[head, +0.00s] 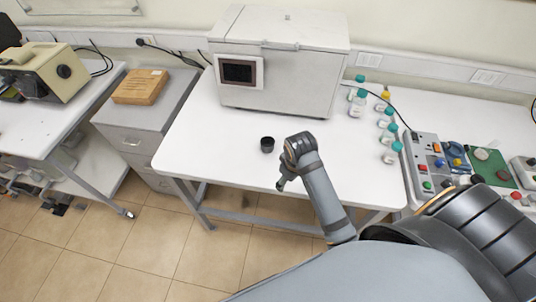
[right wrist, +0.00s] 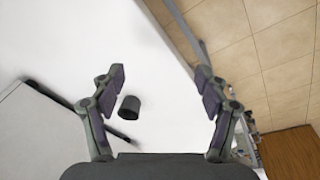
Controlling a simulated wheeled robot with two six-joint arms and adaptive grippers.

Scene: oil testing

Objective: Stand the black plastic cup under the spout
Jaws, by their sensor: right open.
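The small black cup (head: 267,144) stands upright on the white table, in front of the large white machine. It also shows in the right wrist view (right wrist: 129,108), between my two fingers in the picture and nearer the left one. My right gripper (head: 283,184) is open and empty, just right of the cup and nearer the table's front edge. Its spread fingers show in the right wrist view (right wrist: 159,80), apart from the cup. I cannot make out a spout in these views. My left gripper is not in view.
The white machine (head: 285,95) with a small dark screen stands at the table's back. Several teal- and yellow-capped bottles (head: 387,135) stand at right, near a control box (head: 425,160).

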